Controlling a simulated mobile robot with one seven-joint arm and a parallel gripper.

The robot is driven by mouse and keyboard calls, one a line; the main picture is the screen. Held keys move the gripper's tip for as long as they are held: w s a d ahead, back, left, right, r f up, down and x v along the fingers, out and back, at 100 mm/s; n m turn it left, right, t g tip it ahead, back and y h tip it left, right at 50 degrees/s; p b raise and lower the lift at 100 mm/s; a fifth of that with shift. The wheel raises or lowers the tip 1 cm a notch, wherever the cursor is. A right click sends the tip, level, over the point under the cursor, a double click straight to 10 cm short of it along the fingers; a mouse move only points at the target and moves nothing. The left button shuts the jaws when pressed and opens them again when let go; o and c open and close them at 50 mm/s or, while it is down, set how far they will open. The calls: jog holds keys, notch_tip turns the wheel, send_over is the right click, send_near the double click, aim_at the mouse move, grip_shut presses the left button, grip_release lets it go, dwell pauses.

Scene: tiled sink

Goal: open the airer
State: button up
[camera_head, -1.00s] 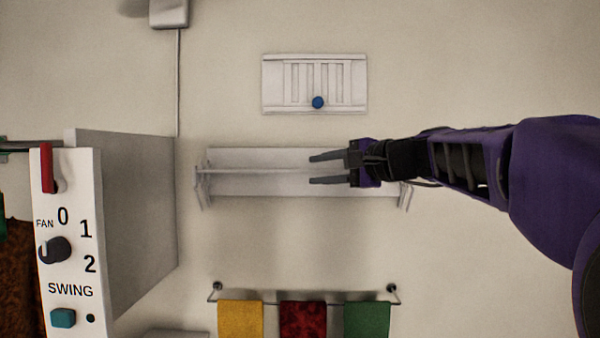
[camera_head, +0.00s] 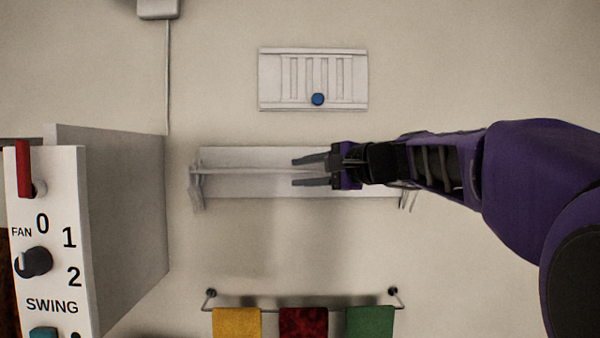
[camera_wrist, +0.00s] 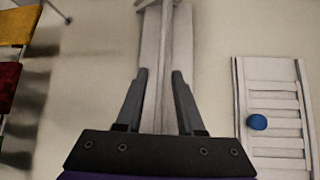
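The airer looks to be the white wall unit (camera_head: 240,186), a long back plate with side brackets and a thin front rail (camera_head: 250,169). The rail runs level in the head view. My gripper (camera_head: 294,171) is in front of its middle, coming from the right, with its fingers apart and pointing left along it. In the wrist view the gripper (camera_wrist: 160,73) has one finger on each side of the unit's lengthwise rail (camera_wrist: 166,40). Nothing is gripped. I cannot tell whether the rail lies between the fingers in depth or only behind them.
A white slatted panel (camera_head: 275,80) with a blue knob (camera_head: 318,99) is above. Below hangs a rail with yellow (camera_head: 237,322), red (camera_head: 303,322) and green (camera_head: 370,322) towels. A grey box with a FAN and SWING panel (camera_head: 60,215) juts out at left. The wall between is clear.

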grip_shut()
dwell(1.2)
